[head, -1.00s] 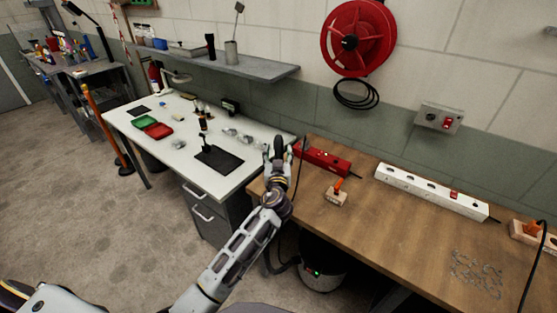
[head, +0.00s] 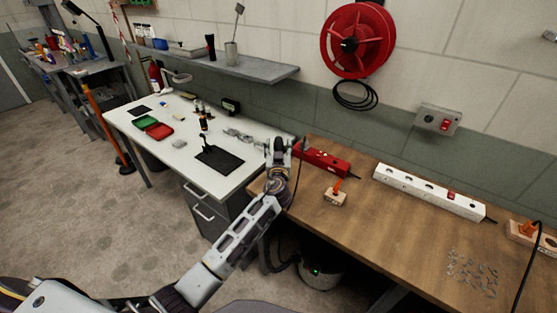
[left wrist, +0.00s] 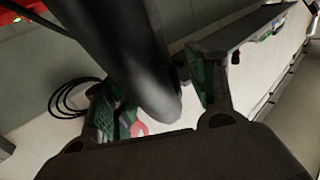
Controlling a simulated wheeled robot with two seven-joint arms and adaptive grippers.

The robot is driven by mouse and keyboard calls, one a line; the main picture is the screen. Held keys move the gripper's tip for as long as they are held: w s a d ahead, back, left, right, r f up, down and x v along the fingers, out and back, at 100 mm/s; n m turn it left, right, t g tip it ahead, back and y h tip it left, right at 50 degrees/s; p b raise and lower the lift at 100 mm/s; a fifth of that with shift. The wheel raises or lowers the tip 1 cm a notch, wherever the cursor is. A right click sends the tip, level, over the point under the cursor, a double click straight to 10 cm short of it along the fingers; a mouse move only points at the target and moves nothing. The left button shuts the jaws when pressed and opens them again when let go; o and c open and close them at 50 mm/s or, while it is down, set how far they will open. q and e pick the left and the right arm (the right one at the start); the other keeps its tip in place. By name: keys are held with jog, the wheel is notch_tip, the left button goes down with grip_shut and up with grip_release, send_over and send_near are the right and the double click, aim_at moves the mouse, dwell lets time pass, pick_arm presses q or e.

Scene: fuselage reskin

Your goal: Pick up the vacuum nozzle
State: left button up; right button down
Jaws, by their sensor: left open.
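My left gripper (head: 278,147) is at the left end of the wooden bench, near the red power strip. In the left wrist view its two fingers (left wrist: 165,95) stand apart, with green inner pads. A dark, smooth tube with a rounded end, apparently the vacuum nozzle (left wrist: 145,70), reaches down between the fingers. I cannot tell whether they touch it. In the head view the nozzle is not clear behind the gripper. The vacuum canister (head: 318,272) stands under the bench, and a dark hose runs beside it. My right gripper is not in view.
The red power strip (head: 322,160) lies right beside the gripper, with an orange-handled block (head: 336,196) in front. A white power strip (head: 430,190) and scattered small metal parts (head: 472,272) lie further right. A white table (head: 150,118) stands left. The bench middle is clear.

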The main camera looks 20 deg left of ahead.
pick_arm(q)
jog(key=shift+w+a, duration=0.1)
jog(key=shift+w, duration=0.15)
grip_shut()
dwell(0.6)
